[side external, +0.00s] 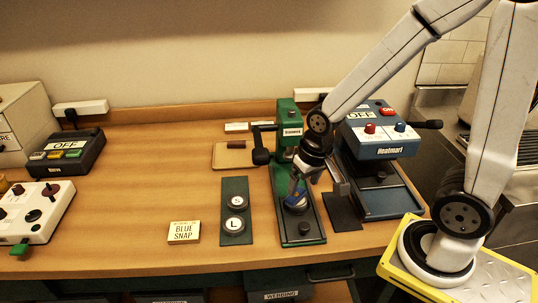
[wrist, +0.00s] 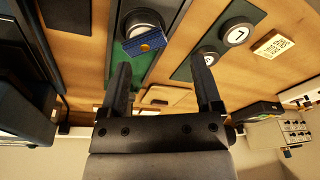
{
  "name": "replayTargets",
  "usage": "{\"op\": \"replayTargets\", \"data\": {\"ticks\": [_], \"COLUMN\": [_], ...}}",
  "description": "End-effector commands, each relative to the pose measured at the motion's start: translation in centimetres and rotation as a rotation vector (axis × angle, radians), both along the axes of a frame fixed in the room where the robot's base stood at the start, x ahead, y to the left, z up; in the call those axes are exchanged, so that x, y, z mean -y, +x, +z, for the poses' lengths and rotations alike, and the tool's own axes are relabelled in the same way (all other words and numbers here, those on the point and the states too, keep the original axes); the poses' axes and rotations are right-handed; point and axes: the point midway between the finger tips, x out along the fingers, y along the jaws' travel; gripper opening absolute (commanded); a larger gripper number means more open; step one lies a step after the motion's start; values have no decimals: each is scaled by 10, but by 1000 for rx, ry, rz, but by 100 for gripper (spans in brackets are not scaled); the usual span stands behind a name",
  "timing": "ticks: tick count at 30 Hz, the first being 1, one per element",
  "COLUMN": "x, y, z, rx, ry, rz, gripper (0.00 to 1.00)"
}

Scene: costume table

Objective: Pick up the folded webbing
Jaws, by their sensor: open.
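The folded webbing, a small blue piece, shows in the wrist view (wrist: 145,42) at the edge of a round pale die on the green press. In the side view the blue webbing (side external: 295,188) is small and partly hidden by my gripper, low on the green press (side external: 290,125). My gripper shows in the wrist view (wrist: 160,66) with two dark fingers wide apart and nothing between them. The webbing appears beyond the fingertips, apart from them. In the side view my gripper is over the press, its fingers hard to make out.
A blue heat press (side external: 380,150) stands close on the right. A green plate with S and L discs (side external: 236,185) lies left of the green press.

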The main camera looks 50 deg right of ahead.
Motion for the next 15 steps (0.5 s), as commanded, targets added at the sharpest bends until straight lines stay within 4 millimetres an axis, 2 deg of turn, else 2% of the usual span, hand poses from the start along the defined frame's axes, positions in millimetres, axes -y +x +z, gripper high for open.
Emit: {"op": "replayTargets", "data": {"ticks": [15], "x": [21], "y": [26], "z": [-3], "rx": [-125], "ry": [87], "rz": [-773], "gripper": [82]}}
